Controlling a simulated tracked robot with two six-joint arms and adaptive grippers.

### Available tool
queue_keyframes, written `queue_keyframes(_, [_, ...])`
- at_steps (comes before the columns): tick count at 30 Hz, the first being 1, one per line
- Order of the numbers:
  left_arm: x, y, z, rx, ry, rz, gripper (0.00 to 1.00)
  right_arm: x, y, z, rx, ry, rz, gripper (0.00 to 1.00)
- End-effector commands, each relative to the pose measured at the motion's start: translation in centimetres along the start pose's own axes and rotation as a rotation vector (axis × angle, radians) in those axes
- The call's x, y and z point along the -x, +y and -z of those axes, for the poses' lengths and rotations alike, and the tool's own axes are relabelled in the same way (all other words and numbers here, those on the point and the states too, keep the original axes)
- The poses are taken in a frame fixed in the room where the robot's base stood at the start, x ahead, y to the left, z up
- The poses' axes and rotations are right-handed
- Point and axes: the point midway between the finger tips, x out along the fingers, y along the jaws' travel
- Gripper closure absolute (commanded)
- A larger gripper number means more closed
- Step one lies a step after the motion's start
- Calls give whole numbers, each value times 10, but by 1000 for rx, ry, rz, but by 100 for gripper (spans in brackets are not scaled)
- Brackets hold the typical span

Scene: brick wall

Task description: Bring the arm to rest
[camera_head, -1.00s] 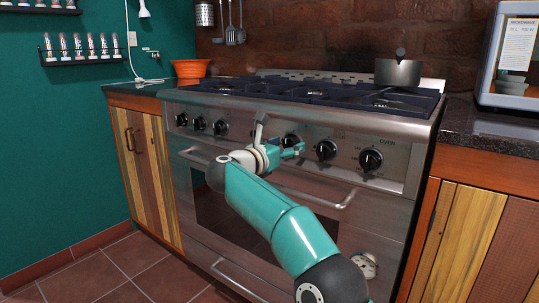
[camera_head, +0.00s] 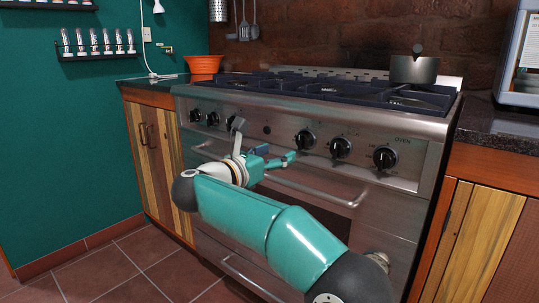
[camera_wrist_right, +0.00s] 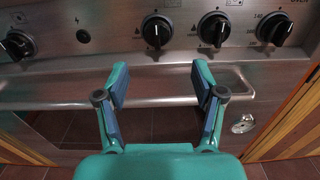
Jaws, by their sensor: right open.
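My right arm (camera_head: 235,210), teal with dark joints, reaches from the lower right across the oven front. My right gripper (camera_head: 265,147) is open and empty in front of the oven's knob panel, above the upper handle's left part. In the right wrist view its two fingers (camera_wrist_right: 161,80) are spread, with the oven handle behind them and nothing between them. A gap seems to separate the fingers from the knobs, but contact with the handle is hard to judge. My left gripper is in neither view.
The steel oven (camera_head: 400,225) has several black knobs (camera_head: 340,147) and a protruding handle (camera_head: 315,190). A pot (camera_head: 414,70) stands on the stovetop and an orange bowl (camera_head: 204,64) on the left counter. Wooden cabinets flank the oven. Tiled floor (camera_head: 100,275) at lower left is clear.

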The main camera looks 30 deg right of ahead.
Motion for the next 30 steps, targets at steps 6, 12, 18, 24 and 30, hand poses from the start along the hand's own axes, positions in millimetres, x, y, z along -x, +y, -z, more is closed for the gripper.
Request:
queue_keyframes(6, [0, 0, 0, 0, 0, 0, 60, 0, 1, 1, 7, -2, -2, 32])
queue_keyframes(12, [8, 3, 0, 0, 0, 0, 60, -5, 31, 29, 272, -75, -103, 32])
queue_keyframes(18, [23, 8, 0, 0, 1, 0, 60, 3, 90, 134, 945, -251, -396, 32])
queue_keyframes(24, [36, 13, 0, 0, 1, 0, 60, 45, 99, 280, 1592, -449, -780, 32])
queue_keyframes(30, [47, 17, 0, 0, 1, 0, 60, 109, 46, 409, 2041, -677, -1221, 32])
